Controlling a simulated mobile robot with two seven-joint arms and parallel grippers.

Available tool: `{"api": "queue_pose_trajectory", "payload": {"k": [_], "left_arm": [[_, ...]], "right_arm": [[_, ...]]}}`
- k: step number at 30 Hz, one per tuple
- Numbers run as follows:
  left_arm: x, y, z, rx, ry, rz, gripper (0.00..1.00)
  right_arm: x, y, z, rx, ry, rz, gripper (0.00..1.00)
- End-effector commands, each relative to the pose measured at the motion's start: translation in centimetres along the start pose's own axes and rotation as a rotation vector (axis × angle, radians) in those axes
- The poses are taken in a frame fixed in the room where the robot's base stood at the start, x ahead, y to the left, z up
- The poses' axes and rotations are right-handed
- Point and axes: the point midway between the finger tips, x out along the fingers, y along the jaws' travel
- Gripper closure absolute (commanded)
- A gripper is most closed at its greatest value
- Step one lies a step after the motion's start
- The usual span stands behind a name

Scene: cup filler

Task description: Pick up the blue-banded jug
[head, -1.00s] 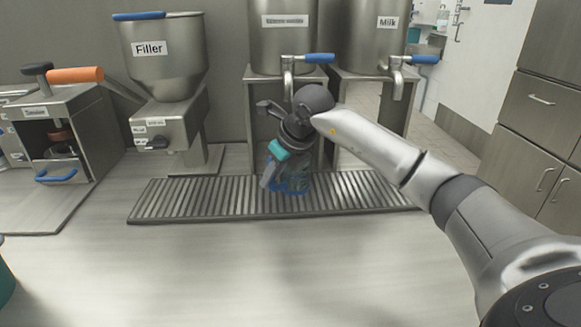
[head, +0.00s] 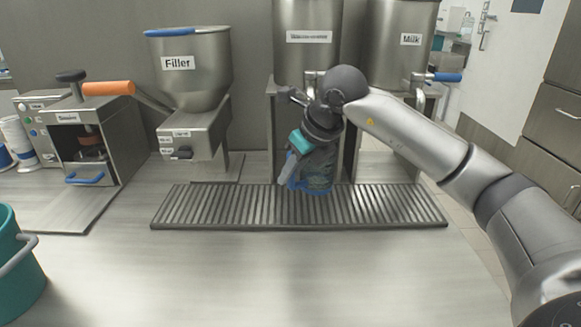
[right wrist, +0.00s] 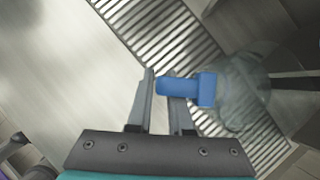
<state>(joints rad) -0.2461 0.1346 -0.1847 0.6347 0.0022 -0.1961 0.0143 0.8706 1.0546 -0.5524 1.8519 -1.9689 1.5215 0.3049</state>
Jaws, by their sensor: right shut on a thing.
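The jug is clear with a blue band low on its side (head: 319,180), and it is at the drip tray's middle, beneath the central tank. My right gripper (head: 290,168) is partly hidden by its own wrist and reaches the jug from the left and above. In the right wrist view, the jug (right wrist: 245,100) shows with a blue handle (right wrist: 180,88) lying between the gripper's fingers (right wrist: 163,86). The gripper is shut on that handle. I cannot tell whether the jug's base touches the tray. My left gripper is not in view.
The slatted drip tray (head: 220,207) lies along the counter. A Milk tank (head: 398,45) stands behind right. A teal bucket (head: 20,265) is at front left. The front counter is clear.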

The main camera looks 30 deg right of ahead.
Motion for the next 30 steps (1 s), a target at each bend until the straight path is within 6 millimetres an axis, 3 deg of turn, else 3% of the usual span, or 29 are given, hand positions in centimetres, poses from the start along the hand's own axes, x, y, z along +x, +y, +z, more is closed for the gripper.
{"api": "queue_pose_trajectory", "payload": {"k": [18, 30], "left_arm": [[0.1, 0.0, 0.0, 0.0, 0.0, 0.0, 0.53], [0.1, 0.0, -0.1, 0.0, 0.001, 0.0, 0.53]], "right_arm": [[-4.4, 8.7, -7.5, -0.004, -0.003, -0.001, 1.0], [-5.5, 10.9, -9.4, -0.001, -0.004, -0.002, 1.0]]}}
